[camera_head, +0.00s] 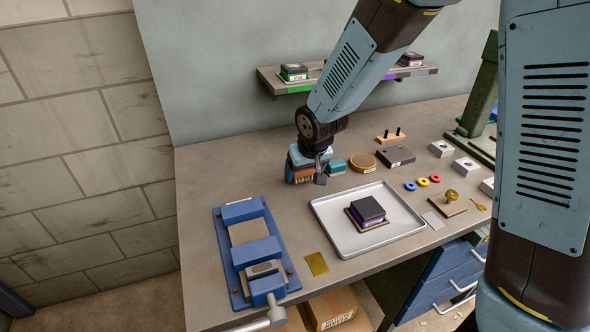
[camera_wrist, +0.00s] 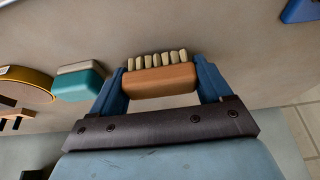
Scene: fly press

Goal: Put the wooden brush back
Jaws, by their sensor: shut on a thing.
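The wooden brush (camera_wrist: 160,80) has an orange-brown wooden back and a row of pale bristle tufts. In the wrist view it sits between the two blue fingers of my gripper (camera_wrist: 163,82), which is shut on it. In the head view the brush (camera_head: 300,175) shows under my gripper (camera_head: 306,172), at the back left of the workbench (camera_head: 200,190). The bristles point away from my gripper. I cannot tell whether the brush touches the bench top. A teal block with a pale layer (camera_wrist: 80,82) lies beside it, and it also shows in the head view (camera_head: 335,167).
A round brown-topped tin (camera_head: 362,162) and a dark block (camera_head: 396,156) stand right of my gripper. A white tray (camera_head: 332,222) holding a dark-and-purple block (camera_head: 368,210) lies in front. A blue vise (camera_head: 250,250) is at front left. A wall shelf (camera_head: 268,80) hangs behind.

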